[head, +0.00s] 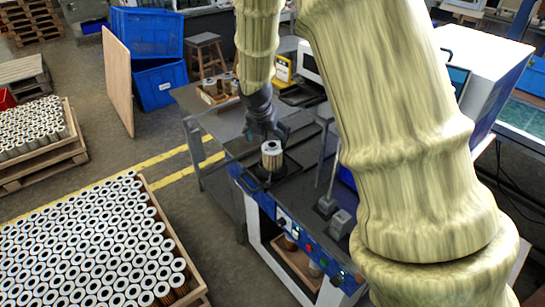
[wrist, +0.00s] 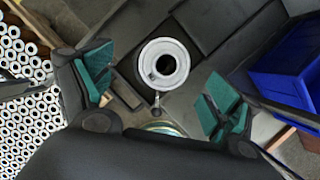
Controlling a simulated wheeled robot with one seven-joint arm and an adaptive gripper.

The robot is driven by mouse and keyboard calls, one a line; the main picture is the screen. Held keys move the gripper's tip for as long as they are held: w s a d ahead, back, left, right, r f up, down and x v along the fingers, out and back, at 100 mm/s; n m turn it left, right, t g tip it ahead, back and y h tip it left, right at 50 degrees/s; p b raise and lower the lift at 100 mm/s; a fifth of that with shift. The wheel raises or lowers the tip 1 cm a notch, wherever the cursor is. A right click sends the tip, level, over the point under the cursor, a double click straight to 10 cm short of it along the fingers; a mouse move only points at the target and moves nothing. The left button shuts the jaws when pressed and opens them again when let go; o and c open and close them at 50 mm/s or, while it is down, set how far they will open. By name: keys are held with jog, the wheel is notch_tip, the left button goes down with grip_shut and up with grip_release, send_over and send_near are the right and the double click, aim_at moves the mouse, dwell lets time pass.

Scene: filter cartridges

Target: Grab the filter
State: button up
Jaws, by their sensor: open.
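In the wrist view the filter (wrist: 164,64) shows from above, in the upper middle. My gripper (head: 266,138) is just above and behind the filter in the head view. In the wrist view my gripper (wrist: 158,98) is open, with green-padded fingers spread wide to the left and right of the filter, apart from it. Nothing is between the pads. How far the fingertips are above the filter is hard to tell.
The bench (head: 217,122) also bears a box of brown parts (head: 215,92) and, at right, a thin upright post (head: 334,160). Blue bins (head: 158,83) stand behind.

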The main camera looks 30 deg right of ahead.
aim_at(272, 145)
jog(key=shift+d+f+p, duration=0.15)
jog(key=shift+d+f, duration=0.05)
jog(key=shift+f, duration=0.3)
jog(key=shift+d+f+p, duration=0.15)
jog(key=shift+d+f, duration=0.05)
jog(key=shift+f, duration=0.25)
jog(key=shift+p+x, duration=0.55)
jog(key=shift+x, duration=1.55)
jog(key=shift+s+d, duration=0.1)
jog(key=shift+s, duration=0.1)
jog(key=c, duration=1.1)
